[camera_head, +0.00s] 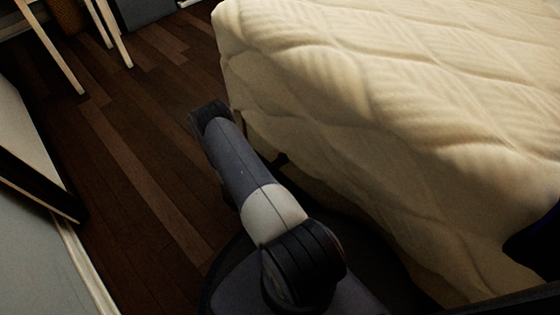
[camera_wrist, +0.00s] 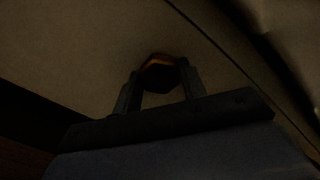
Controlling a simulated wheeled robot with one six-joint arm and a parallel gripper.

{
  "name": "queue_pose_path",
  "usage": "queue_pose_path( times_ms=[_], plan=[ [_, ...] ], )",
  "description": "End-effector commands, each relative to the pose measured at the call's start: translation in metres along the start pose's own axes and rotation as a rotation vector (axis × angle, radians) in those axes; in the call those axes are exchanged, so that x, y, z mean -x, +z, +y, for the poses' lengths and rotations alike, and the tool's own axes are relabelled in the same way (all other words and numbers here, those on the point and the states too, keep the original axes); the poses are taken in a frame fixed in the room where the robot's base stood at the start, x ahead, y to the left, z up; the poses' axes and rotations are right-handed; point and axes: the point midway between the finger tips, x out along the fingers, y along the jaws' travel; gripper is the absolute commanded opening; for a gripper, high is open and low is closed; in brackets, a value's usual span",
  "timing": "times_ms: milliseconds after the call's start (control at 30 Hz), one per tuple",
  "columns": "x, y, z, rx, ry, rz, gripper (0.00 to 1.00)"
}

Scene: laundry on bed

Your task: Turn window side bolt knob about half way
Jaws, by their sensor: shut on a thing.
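In the wrist view a small dark knob (camera_wrist: 158,79) with an orange band sits on a dim beige surface (camera_wrist: 90,40). My gripper (camera_wrist: 160,84) has one finger on each side of the knob and is shut on it. The picture is dark, so the knob's turn angle cannot be read.
The bed with its quilted cream mattress fills the right of the head view, close to my arm. Dark wooden floor (camera_head: 130,170) lies open to the left. A pale furniture piece (camera_head: 25,140) stands at the left edge, with light wooden legs (camera_head: 112,35) at the top left.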

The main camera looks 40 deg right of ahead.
Motion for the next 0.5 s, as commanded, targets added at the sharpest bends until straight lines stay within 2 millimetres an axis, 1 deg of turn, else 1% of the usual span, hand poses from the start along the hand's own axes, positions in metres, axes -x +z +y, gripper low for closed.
queue_pose_path(
  times_ms=[500],
  plan=[
    [0.0003, -0.0003, 0.0008, -0.489, 0.001, 0.0, 0.17]
  ],
)
